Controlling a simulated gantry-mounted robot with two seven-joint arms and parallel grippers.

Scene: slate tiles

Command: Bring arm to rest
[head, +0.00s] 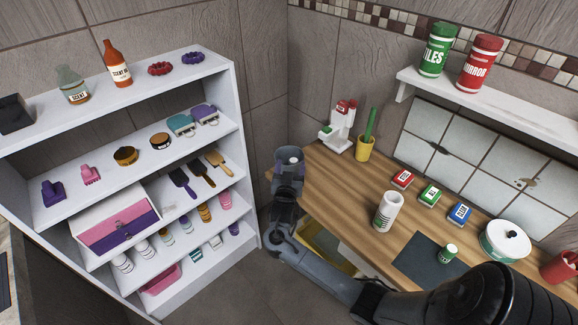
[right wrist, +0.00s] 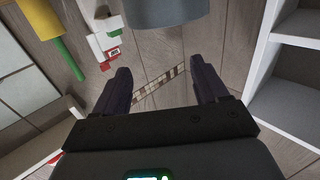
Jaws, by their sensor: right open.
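My right arm (head: 340,283) comes in from the lower right in the head view and bends upward at the table's left end. Its hand end (head: 289,165) stands over the table's left corner, between the shelf unit and the table; its fingers are hard to make out there. In the right wrist view my right gripper (right wrist: 162,85) shows two dark fingers spread apart with nothing between them. A grey rounded shape lies beyond the fingers at the top of that view; I cannot tell what it is. My left gripper is not in view.
A white shelf unit (head: 245,150) with bottles, brushes and boxes stands left. The wooden table (head: 335,190) holds a white bottle (head: 387,211), a yellow pot (head: 365,148), colored boxes and a round white container (head: 505,242). A wall shelf (head: 410,82) carries green and red canisters.

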